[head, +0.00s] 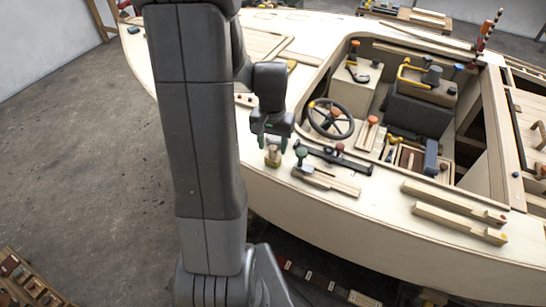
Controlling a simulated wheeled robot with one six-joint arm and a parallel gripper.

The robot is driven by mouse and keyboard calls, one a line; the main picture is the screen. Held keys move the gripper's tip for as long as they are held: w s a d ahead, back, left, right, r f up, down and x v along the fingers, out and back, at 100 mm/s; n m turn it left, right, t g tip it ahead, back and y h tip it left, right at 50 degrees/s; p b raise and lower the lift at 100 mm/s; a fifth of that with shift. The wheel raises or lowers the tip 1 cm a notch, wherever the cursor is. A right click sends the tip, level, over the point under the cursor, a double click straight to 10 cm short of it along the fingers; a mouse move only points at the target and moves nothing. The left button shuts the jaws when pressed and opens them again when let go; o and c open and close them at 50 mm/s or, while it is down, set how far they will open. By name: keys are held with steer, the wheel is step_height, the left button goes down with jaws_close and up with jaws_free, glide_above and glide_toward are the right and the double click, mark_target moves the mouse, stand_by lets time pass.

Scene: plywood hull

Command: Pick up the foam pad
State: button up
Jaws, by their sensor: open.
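My gripper (272,142) hangs from my arm over the pale plywood deck, just left of the cockpit opening. It points down, with its two fingers apart and nothing visible between them. A small brass-coloured piece (272,157) stands on the deck directly below the fingertips; I cannot tell whether they touch it. I cannot make out a foam pad for certain. The dark padded seat (420,108) in the cockpit is the only clearly cushion-like thing. My arm hides part of the deck on the left.
A steering wheel (330,119) stands in the cockpit, right of my gripper. A green-knobbed lever (301,152) and a dark rail (333,157) are close by on the deck. Two wooden bars (455,202) lie on the right. Bare deck (345,215) shows in front.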

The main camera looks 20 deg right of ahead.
mark_target(273, 148)
steer(key=shift+d+f, duration=0.1)
steer(key=shift+f, duration=1.2)
steer(key=shift+c, duration=0.5)
jaws_close()
steer(key=shift+r, duration=0.1)
step_height(273, 148, up, 10)
steer(key=shift+f, duration=0.1)
steer(key=c, duration=0.6)
jaws_free()
steer(key=shift+c, duration=1.4)
